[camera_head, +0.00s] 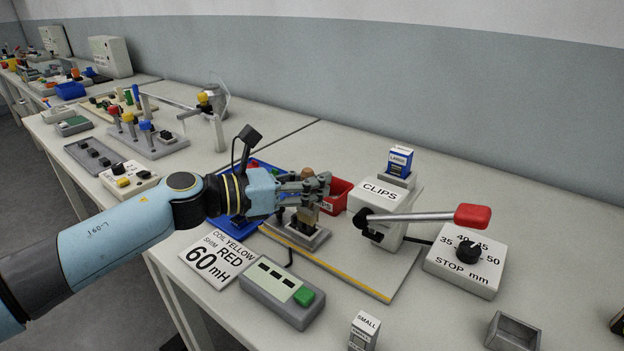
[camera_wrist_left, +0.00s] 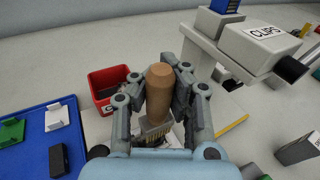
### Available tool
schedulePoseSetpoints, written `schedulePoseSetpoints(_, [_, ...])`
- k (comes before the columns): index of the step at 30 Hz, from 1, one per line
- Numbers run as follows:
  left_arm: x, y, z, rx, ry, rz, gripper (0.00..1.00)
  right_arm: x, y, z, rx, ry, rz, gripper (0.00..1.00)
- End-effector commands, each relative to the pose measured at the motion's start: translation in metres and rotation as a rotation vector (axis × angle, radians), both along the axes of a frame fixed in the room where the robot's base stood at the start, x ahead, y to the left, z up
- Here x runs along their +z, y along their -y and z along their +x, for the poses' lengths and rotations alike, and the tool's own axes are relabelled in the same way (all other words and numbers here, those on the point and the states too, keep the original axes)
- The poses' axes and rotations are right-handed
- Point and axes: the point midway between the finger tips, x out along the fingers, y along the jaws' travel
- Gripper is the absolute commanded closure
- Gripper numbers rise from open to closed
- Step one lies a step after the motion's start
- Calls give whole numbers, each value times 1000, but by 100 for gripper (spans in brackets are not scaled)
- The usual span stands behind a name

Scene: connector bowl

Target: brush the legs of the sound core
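My left gripper (camera_head: 318,186) is shut on a brush with a brown wooden handle (camera_wrist_left: 158,88). The handle stands up between the fingers, and pale bristles (camera_wrist_left: 153,127) show below it in the left wrist view. In the head view the brush is above a grey fixture (camera_head: 312,238) on a pale board. The fingers and the brush hide most of what sits in the fixture, so I cannot make out the sound core or its legs, nor whether the bristles touch anything. My right gripper is not in view.
A red bin (camera_wrist_left: 104,78) and a blue tray (camera_wrist_left: 37,152) with loose parts lie close by. The CLIPS press (camera_head: 385,197) with its red-ended lever (camera_head: 472,216) stands right of the gripper. A grey tester (camera_head: 281,293) and a card (camera_head: 217,259) lie in front.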

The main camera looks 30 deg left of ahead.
Motion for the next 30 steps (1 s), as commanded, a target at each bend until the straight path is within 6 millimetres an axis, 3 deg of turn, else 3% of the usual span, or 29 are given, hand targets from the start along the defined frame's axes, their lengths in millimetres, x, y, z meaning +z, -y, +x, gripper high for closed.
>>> schedulePoseSetpoints(19, [-3,-24,2,1,-1,3,100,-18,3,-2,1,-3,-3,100])
schedulePoseSetpoints(30, [-1,-14,1,0,-1,0,100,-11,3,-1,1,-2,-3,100])
